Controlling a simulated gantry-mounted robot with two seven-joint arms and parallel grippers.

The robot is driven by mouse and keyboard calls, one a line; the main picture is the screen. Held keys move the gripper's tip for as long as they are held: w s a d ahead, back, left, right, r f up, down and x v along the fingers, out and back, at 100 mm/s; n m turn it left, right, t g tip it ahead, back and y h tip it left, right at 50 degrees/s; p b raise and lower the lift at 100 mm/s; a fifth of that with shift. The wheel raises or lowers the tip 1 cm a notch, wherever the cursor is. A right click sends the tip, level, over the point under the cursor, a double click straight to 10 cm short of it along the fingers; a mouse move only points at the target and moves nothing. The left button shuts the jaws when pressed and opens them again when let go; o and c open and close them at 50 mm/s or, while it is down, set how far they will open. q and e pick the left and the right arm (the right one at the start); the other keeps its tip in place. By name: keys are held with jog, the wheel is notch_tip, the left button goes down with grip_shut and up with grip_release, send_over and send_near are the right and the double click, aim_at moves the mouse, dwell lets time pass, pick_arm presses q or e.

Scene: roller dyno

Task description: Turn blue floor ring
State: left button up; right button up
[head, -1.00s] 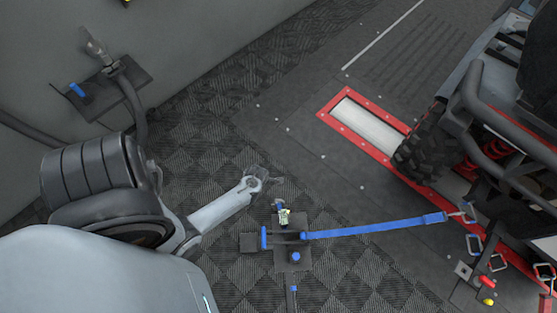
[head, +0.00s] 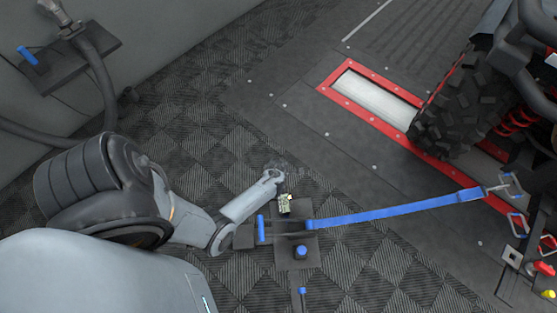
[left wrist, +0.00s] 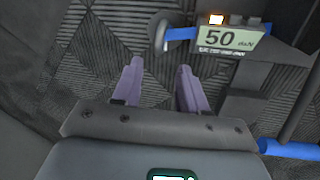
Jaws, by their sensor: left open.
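A blue-marked floor ring (head: 518,227) lies at the right of the head view, near the hooked end of a blue strap (head: 400,208). My left gripper (head: 277,166) is far to its left, above the checkered floor and beside a small gauge (head: 285,204). In the left wrist view, my left gripper (left wrist: 157,88) has two purple-grey fingers apart, with nothing between them. The gauge (left wrist: 232,38) there reads 50 daN, with a round grey end and blue part at its left. My right gripper is in neither view.
A dark floor plate with a blue knob (head: 301,251) and blue handle (head: 261,229) stands below the gauge. A vehicle tire (head: 462,105) and red-framed roller (head: 370,100) are at upper right. A red ring (head: 548,244) lies beside the blue one.

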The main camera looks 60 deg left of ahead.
pick_arm(q)
jog(key=f+b, duration=0.2)
jog(key=f, duration=0.1)
jog(key=a+f+b, duration=0.1)
jog(key=f+b, duration=0.2)
jog(key=f, duration=0.1)
jog(key=w+a+f+b, duration=0.1)
jog(key=f+b, duration=0.2)
jog(key=shift+f, duration=0.25)
jog(key=shift+c, duration=0.2)
jog(key=shift+d, duration=0.1)
grip_shut()
